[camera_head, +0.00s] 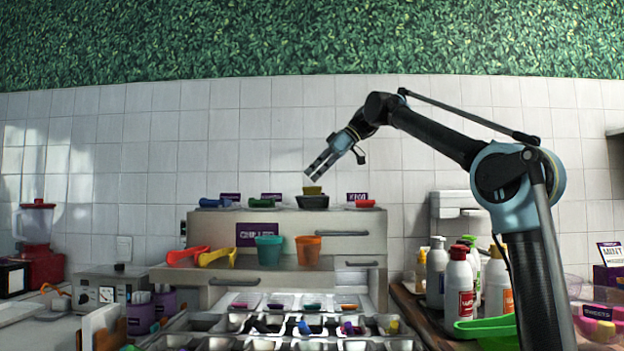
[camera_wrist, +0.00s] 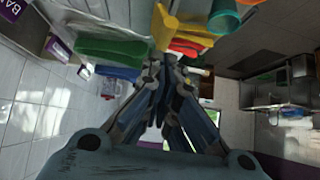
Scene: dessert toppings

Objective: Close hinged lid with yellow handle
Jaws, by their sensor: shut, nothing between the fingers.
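The yellow handle (camera_head: 312,190) shows above a dark container (camera_head: 312,202) on the upper shelf, in the middle of a row of coloured handles. Whether its lid lies flat or stands up is hard to tell at this size. My gripper (camera_head: 314,171) is just above the yellow handle in the head view, pointing down and left. It is shut and empty, with no clear contact with the handle. In the wrist view, my gripper (camera_wrist: 164,68) points up the picture, and a yellow piece (camera_wrist: 162,26), likely this handle, stands just beyond the fingertips.
Blue (camera_head: 214,202), green (camera_head: 262,202) and red (camera_head: 365,203) handles flank it. Red and yellow scoops (camera_head: 217,258), a teal cup (camera_head: 269,252) and an orange cup (camera_head: 308,251) sit on the lower ledge. Bottles (camera_head: 460,285) stand at right. The tiled wall (camera_head: 250,130) is close behind.

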